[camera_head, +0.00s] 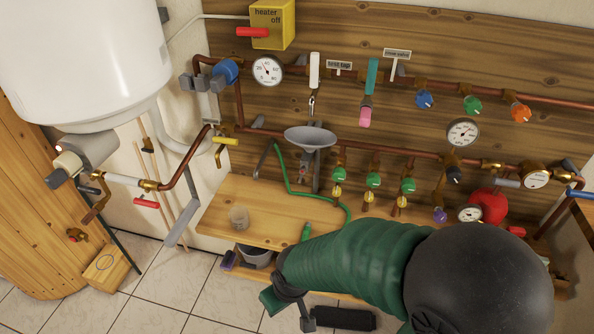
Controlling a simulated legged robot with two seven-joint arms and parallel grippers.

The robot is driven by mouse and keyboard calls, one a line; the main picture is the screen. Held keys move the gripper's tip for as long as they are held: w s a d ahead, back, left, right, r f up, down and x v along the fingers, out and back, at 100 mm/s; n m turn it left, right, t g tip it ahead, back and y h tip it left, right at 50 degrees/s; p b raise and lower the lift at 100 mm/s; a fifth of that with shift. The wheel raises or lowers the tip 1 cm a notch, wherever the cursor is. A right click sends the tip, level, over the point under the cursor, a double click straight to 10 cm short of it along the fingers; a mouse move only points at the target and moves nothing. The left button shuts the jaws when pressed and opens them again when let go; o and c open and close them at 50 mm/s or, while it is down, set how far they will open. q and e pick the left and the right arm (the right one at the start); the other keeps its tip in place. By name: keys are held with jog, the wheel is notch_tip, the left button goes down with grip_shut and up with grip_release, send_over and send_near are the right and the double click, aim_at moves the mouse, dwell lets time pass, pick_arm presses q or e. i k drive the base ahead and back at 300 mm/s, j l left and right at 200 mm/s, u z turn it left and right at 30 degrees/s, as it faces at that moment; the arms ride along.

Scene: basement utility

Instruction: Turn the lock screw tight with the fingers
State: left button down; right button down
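I cannot make out with certainty which part is the lock screw. Small fittings that could include it sit on the copper pipes (290,137) along the wooden wall. My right arm comes in from the lower right in a green sleeve. Its gripper (290,309) is low over the tiled floor, in front of the wooden bench. Its two fingers appear spread apart, with nothing visible between them. It is well below the pipes and touches none of the fittings. The arm hides part of the bench and floor. My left gripper is not in view.
A white tank (85,60) hangs at the upper left. The wooden bench (270,215) carries a green hose (285,175) and a small glass (239,216). Valves and gauges crowd the wall. A grey bucket (254,257) stands below the bench. The floor at lower left is mostly clear.

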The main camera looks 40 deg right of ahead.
aim_at(439, 217)
jog(key=z, duration=0.45)
jog(key=k+z, duration=0.1)
jog(key=z, duration=0.75)
jog(key=l+z, duration=0.1)
jog(key=z, duration=0.75)
jog(key=l+u, duration=0.1)
jog(key=u, duration=1.6)
jog(key=z, duration=1.7)
jog(key=i+j+z, duration=0.1)
jog(key=i+j, duration=0.15)
jog(key=i, duration=0.15)
